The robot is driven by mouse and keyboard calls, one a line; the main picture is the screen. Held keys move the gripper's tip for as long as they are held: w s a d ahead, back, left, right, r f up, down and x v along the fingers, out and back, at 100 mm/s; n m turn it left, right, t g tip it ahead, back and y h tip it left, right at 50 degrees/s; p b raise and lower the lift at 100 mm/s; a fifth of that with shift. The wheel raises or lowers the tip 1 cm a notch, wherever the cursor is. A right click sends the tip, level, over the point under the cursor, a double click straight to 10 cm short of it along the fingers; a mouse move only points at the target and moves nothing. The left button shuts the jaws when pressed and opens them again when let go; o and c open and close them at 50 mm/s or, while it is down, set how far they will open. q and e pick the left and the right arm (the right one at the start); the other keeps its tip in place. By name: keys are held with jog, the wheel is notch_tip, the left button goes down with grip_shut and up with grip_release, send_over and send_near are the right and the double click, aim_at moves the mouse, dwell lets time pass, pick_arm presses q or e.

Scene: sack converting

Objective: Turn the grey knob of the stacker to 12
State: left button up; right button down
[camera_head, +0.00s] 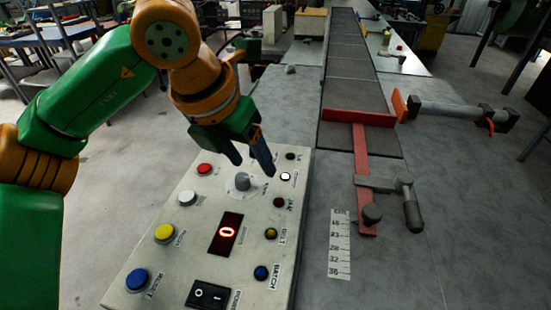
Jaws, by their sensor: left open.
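A light control panel (142,252) lies in the lower middle. Near its upper part a grey knob (242,183) stands on a pale round dial; its pointer and the dial markings are too small to read. A red digital display (226,233) on the panel reads 0. My left gripper (253,166) reaches in from the upper left, open and empty, with its two dark fingers pointing down just above and behind the knob. I cannot tell whether a finger touches it. My right gripper is out of view.
Coloured buttons and lamps, such as a blue button (138,280) and a red button (205,169), surround the knob. A black power switch (207,295) is at the front. Right of the panel are a number scale (340,244), a red guide (361,170) and a dark clamp knob (372,214).

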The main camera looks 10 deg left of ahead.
aim_at(242, 177)
pick_arm(q)
jog(key=a, duration=0.1)
jog(key=a+y, duration=0.1)
jog(key=a, duration=0.1)
jog(key=shift+w+f+n+t+y, duration=0.15)
jog(key=shift+w+n+t+y, duration=0.15)
jog(key=shift+w+n+t, duration=0.1)
jog(key=f, duration=0.2)
jog(key=shift+s+f+p, duration=0.25)
jog(key=shift+f+p, duration=0.1)
jog(key=shift+p, duration=0.05)
jog(key=shift+x, duration=1.2)
jog(key=shift+w+d+f, duration=0.15)
jog(key=shift+w+f, duration=0.05)
jog(key=shift+w, duration=0.25)
jog(key=shift+s, duration=0.15)
jog(key=c, duration=0.3)
jog(key=shift+r, duration=0.1)
grip_shut()
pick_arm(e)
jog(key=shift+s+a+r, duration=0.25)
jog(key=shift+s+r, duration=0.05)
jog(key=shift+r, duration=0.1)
